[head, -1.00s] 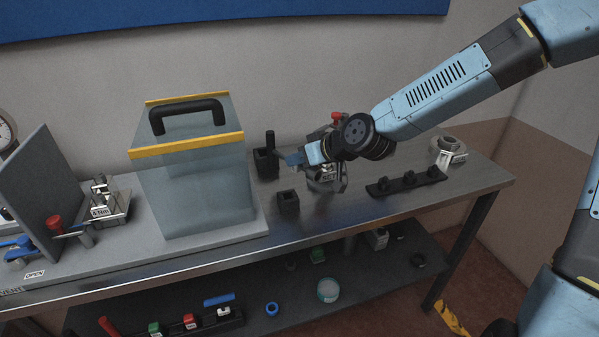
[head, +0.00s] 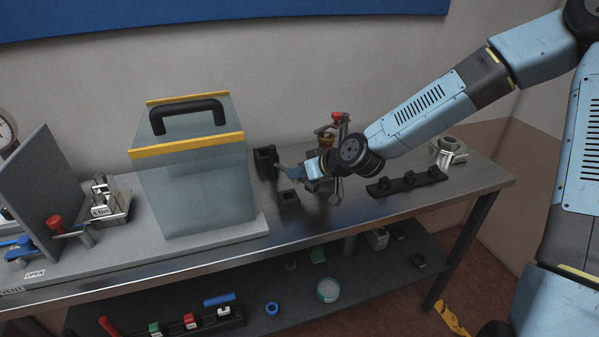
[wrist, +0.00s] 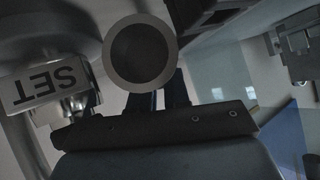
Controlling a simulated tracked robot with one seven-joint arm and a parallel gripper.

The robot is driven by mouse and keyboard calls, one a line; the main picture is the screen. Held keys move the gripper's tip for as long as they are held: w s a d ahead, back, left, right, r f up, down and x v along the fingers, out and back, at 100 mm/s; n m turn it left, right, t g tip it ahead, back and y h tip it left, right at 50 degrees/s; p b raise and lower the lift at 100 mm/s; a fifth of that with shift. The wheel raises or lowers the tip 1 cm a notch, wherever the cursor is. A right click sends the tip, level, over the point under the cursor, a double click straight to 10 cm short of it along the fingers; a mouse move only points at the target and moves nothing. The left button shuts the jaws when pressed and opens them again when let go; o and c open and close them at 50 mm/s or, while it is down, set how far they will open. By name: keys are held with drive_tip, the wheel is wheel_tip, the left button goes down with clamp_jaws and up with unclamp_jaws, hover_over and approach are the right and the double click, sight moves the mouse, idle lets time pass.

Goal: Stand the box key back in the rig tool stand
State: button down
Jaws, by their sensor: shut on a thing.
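The box key (wrist: 173,50) shows in the wrist view as a grey tube, its round open end facing the camera. My gripper (wrist: 168,95) is shut on it. In the head view my gripper (head: 284,172) is low over the bench, beside a small black block-like holder (head: 262,155). The key is a dark upright shape there, hard to separate from this holder. A second small black open-topped holder (head: 289,198) stands just in front. I cannot tell which is the rig tool stand, or whether the key's lower end is inside one.
A metal rig with a red knob (head: 337,116) stands close behind my wrist; its SET label (wrist: 45,84) shows in the wrist view. A clear box (head: 195,185) with yellow edging stands left. A black pegged rack (head: 405,183) and a metal ring fitting (head: 449,150) lie right.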

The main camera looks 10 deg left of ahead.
drive_tip(key=c, duration=1.1)
unclamp_jaws()
drive_tip(key=shift+f, duration=0.1)
drive_tip(key=shift+v, duration=2.55)
drive_tip(key=v, duration=0.7)
drive_tip(key=shift+a, duration=0.1)
